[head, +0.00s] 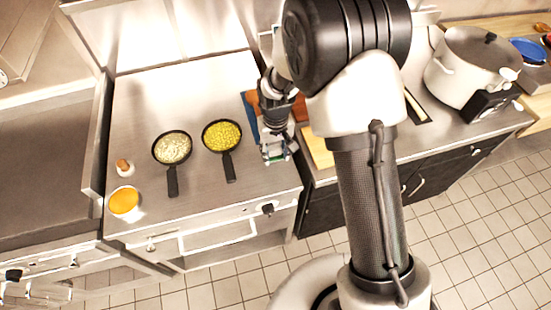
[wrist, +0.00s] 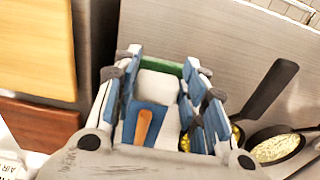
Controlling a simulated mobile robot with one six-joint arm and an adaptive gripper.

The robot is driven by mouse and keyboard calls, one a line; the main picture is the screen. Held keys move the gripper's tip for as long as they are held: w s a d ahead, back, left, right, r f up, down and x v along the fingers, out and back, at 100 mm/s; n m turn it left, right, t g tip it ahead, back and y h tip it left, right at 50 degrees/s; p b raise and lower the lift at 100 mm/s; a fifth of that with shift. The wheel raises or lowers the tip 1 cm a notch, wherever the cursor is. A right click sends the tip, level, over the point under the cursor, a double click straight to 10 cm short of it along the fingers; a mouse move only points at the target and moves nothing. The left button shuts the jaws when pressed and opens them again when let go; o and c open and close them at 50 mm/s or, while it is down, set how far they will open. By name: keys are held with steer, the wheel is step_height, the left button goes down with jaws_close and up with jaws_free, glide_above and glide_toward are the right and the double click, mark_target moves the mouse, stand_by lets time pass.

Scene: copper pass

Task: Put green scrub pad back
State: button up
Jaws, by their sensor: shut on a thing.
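The green scrub pad (wrist: 170,67) shows as a thin green strip between my fingertips in the wrist view. Most of it is hidden by the fingers. In the head view a small bit of green pad (head: 283,159) shows at the tip of my gripper (head: 275,153). My gripper, also in the wrist view (wrist: 162,72), is shut on the pad. It appears over the right front part of the steel counter (head: 215,190), right of the two pans. I cannot tell how high the pad is above the counter.
A pan with yellow food (head: 222,135) and a pan with pale food (head: 172,148) stand left of my gripper. An orange bowl (head: 124,202) is at the far left. A light wooden board (head: 318,148) lies to the right. A large pot (head: 468,65) stands further right.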

mark_target(276, 158)
steer(key=shift+f+b, duration=0.3)
steer(key=shift+f, duration=1.6)
steer(key=shift+f, duration=0.1)
steer(key=o, duration=1)
